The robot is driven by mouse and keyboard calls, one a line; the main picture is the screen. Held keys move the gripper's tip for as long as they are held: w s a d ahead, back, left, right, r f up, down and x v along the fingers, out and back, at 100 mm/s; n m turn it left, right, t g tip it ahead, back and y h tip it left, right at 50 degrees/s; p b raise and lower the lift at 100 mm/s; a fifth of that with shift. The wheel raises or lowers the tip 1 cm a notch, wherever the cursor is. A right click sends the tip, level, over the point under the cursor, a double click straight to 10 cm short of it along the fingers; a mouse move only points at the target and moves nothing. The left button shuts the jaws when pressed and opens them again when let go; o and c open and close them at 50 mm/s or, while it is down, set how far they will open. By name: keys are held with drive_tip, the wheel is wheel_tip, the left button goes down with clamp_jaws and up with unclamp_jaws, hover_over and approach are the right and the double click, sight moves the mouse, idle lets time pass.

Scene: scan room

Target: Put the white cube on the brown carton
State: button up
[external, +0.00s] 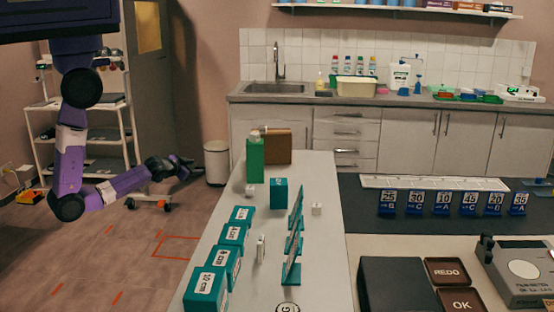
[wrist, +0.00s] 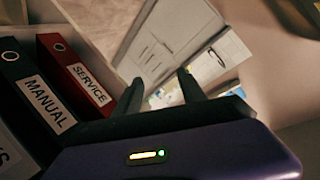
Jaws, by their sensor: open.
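A small white cube (external: 317,208) sits on the long light table, right of the slanted teal panels. Another small white block (external: 250,190) lies near the foot of the green box; I cannot tell which one the task means. The brown carton (external: 280,146) stands at the far end of the table, partly hidden by the green box, with a small pale thing at its top left. My gripper (external: 184,166) is in the air left of the table, apart from both. In the wrist view my gripper (wrist: 160,92) has its two fingers spread with nothing between them.
The green box (external: 255,160) and a teal box (external: 279,193) stand in front of the carton. Teal labelled blocks (external: 229,235) line the table's left edge. Slanted teal panels (external: 294,240) stand mid-table. The wrist view shows binders (wrist: 78,75) at left.

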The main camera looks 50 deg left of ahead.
drive_tip(key=s+d+m+h, duration=0.1)
drive_tip(key=s+d+h, duration=0.2)
drive_tip(key=s+d, duration=0.6)
drive_tip(key=s+d+r+n+t+h, duration=0.1)
drive_tip(key=s+d+r, duration=0.3)
drive_tip(key=s, duration=0.5)
drive_tip(key=s+d+r+n+t+h, duration=0.1)
drive_tip(key=s+d+r+h, duration=0.1)
drive_tip(key=s+d+r, duration=0.3)
drive_tip(key=v, duration=0.4)
drive_tip(key=shift+s+f, duration=0.3)
